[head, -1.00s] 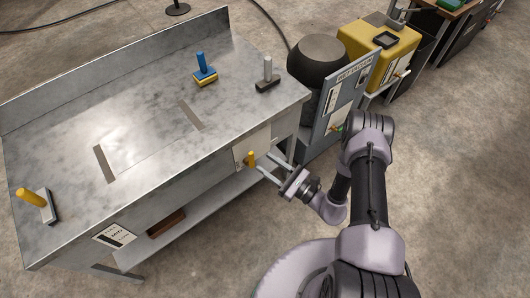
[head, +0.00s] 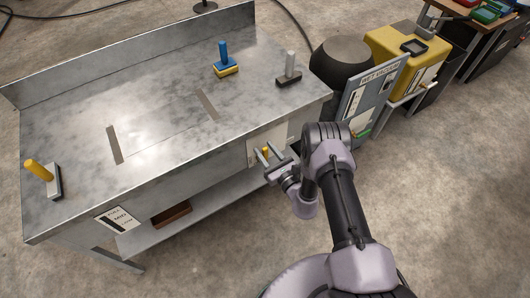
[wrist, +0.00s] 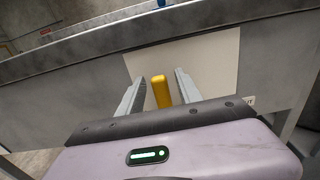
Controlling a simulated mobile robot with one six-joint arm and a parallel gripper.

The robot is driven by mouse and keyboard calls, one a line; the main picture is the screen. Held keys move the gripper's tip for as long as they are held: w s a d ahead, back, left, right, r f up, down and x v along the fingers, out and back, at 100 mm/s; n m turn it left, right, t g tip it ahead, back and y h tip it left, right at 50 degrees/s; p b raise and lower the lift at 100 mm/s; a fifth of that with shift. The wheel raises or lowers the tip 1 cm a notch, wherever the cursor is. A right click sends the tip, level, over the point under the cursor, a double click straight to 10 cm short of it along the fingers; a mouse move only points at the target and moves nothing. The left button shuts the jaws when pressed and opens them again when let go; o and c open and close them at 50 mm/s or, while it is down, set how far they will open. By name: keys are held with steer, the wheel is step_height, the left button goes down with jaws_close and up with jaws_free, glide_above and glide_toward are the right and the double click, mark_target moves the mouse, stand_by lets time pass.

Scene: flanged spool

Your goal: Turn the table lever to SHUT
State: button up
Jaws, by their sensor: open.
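The table lever has a yellow handle (head: 265,151) on a pale plate (head: 281,134) on the front side of the metal table. In the wrist view the yellow handle (wrist: 161,91) stands between my two fingers, with a gap on each side, in front of the pale plate (wrist: 203,58). My gripper (head: 265,155) is open around the handle and not closed on it; it also shows in the wrist view (wrist: 159,90). Most of the plate's lettering is hidden or too small to read, apart from a scrap at its lower right edge.
On the metal table (head: 75,123) stand a blue-and-yellow block tool (head: 225,60), a grey-handled one (head: 289,70) and a yellow-handled one (head: 45,177). A labelled grey panel (head: 372,101) and a yellow machine (head: 402,58) stand at the right. Open floor (head: 450,200) lies at lower right.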

steer(key=shift+w+a, duration=0.15)
jaws_close()
stand_by(1.4)
